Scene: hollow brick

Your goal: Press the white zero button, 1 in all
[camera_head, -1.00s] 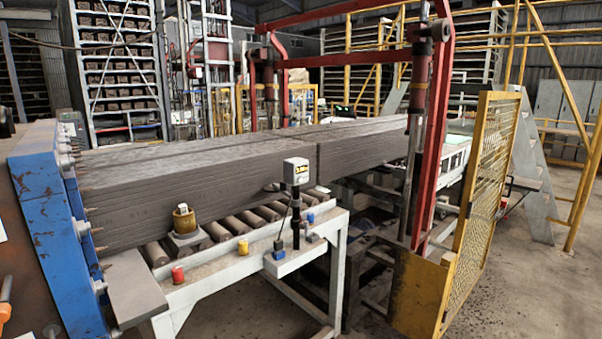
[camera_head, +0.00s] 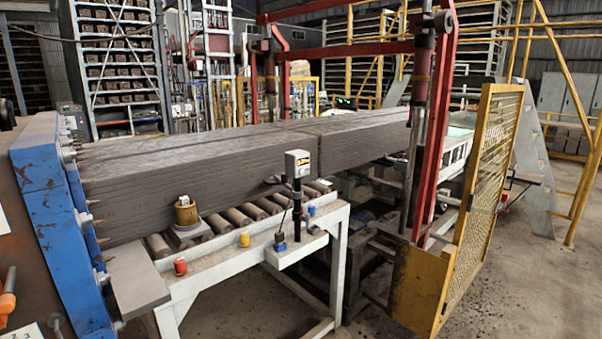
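A white box with a lit yellow display (camera_head: 297,163) stands on a black post at the front of the roller table. A brass weight (camera_head: 185,213) sits on a small metal plate on the table, to the left of the display. I cannot make out a white zero button; it is too small or hidden at this distance. My gripper is not in view.
The white-framed roller table (camera_head: 215,277) carries a red knob (camera_head: 180,265), a yellow knob (camera_head: 244,240) and blue pieces. Long grey clay columns (camera_head: 200,170) lie behind. A blue machine frame (camera_head: 65,235) stands left, a yellow gate (camera_head: 490,170) right.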

